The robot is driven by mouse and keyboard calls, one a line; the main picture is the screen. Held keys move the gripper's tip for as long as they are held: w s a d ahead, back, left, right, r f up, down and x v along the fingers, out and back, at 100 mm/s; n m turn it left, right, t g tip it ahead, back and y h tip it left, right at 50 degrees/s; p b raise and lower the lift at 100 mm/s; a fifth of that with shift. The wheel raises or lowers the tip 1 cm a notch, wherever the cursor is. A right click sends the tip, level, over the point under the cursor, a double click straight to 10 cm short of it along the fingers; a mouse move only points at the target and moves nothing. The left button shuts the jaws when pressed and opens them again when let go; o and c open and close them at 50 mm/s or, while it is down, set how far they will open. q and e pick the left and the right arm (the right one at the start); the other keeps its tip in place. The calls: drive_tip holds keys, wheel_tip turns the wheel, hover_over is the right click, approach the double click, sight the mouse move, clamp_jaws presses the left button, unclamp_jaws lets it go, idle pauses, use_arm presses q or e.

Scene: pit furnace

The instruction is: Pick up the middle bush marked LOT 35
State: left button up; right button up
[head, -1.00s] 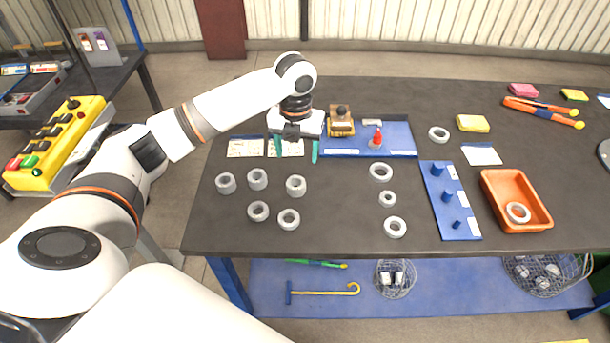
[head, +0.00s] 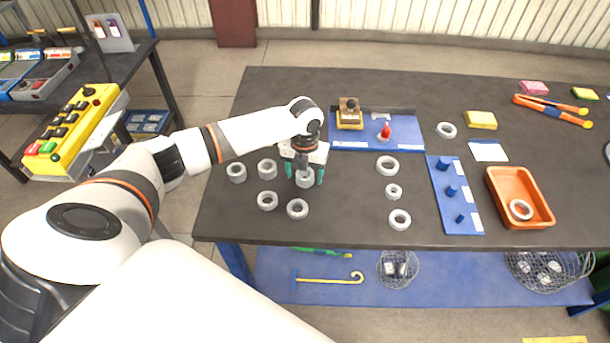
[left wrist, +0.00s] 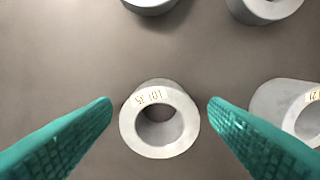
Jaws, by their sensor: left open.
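The bush marked LOT 35 (left wrist: 158,140) is a grey ring-shaped sleeve standing upright on the table; its label reads upside down in the left wrist view. In the head view this bush (head: 305,181) is partly covered by my left gripper (head: 304,176). In the left wrist view the green fingers of my left gripper (left wrist: 160,112) are spread wide, one on each side of the bush, with a gap on both sides. Nothing is held. My right gripper is not seen.
Several like bushes stand close by: one at the right (left wrist: 298,112) with a partly cut-off label, others (head: 267,169), (head: 297,208) around the gripper. Loose rings (head: 387,165), a blue peg board (head: 455,195) and an orange tray (head: 519,198) lie to the right.

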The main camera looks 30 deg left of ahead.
use_arm(q)
drive_tip(key=shift+r, duration=0.1)
drive_tip(key=c, duration=1.3)
